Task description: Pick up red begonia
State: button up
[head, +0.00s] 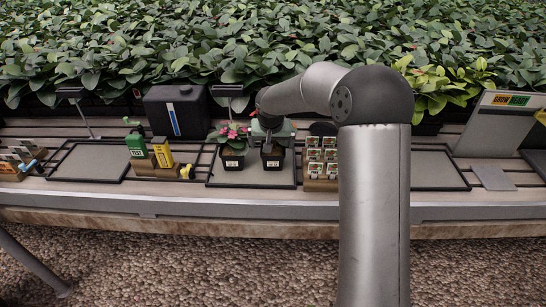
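A begonia with pink-red flowers (233,132) and green leaves stands upright in a small black pot with a white label, on the left part of a framed tray (250,178). A second black labelled pot (272,160) stands to its right on the same tray. My gripper (272,140) is directly above this second pot and hides most of its plant. The fingers are too small and covered to tell whether they are open or shut, or whether they touch the plant or pot. The pink-flowered begonia is just left of my gripper.
A wooden rack of small packets (321,160) stands right of the tray. Green and yellow boxes (162,153) are to the left, with a black container (177,112) behind. Empty trays (90,162) lie farther left and right. Dense foliage fills the back.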

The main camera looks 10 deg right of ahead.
aim_at(273, 154)
jog(key=x, duration=0.4)
jog(key=shift+f, duration=0.15)
jog(key=shift+w+d+p+x, duration=0.1)
jog(key=shift+w+p+x, duration=0.1)
jog(key=shift+x, duration=1.1)
jog(key=shift+w+d+p+x, duration=0.1)
jog(key=shift+w+p+x, duration=0.1)
jog(key=shift+x, duration=1.1)
jog(key=shift+s, duration=0.1)
jog(key=c, duration=1.2)
